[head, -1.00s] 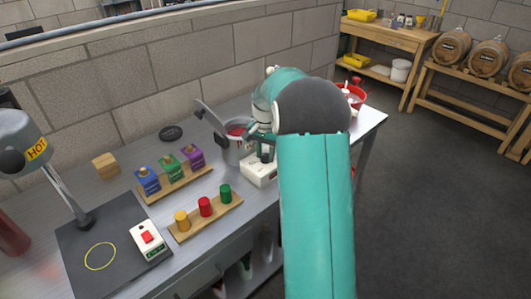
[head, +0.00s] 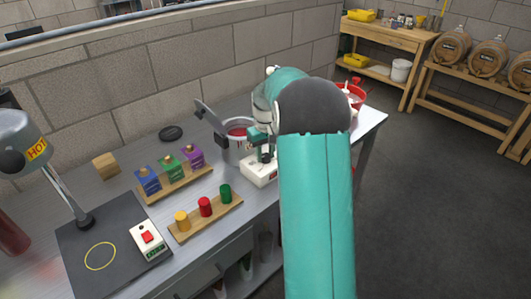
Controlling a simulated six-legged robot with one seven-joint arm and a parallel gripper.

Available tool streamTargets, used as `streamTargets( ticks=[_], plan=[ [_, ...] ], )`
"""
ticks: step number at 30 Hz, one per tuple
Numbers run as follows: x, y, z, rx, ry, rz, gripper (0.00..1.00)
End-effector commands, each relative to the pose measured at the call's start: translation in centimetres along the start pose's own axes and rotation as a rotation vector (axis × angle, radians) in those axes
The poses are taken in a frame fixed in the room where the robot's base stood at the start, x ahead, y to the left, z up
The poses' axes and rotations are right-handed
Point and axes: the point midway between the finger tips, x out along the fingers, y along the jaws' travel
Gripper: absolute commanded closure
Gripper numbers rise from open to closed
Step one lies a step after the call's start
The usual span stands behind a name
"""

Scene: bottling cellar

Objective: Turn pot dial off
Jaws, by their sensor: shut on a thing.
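A pot (head: 240,150) with red contents and a raised grey lid (head: 211,117) stands on the bench. A white base unit (head: 259,176) is at its front right, with a small red mark on its front. My gripper (head: 265,154) points down at the top of this unit. Its dark fingers are shut on the dial there. The fingers cover the dial, so its setting cannot be seen. My arm hides what lies just right of the unit.
A lamp marked HOT (head: 22,138) leans over a dark plate (head: 90,238). A red bowl (head: 353,95) is behind my arm.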

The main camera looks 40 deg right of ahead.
Motion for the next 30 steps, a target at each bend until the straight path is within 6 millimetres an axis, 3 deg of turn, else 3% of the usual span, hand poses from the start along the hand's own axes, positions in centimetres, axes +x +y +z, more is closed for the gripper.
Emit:
streamTargets(
  ticks=[15, 30],
  plan=[
    [0.08, -0.02, 0.08, -0.462, -0.003, -0.002, 0.91],
    [0.09, 0.0, 0.1, -0.661, -0.003, -0.002, 0.91]
  ],
)
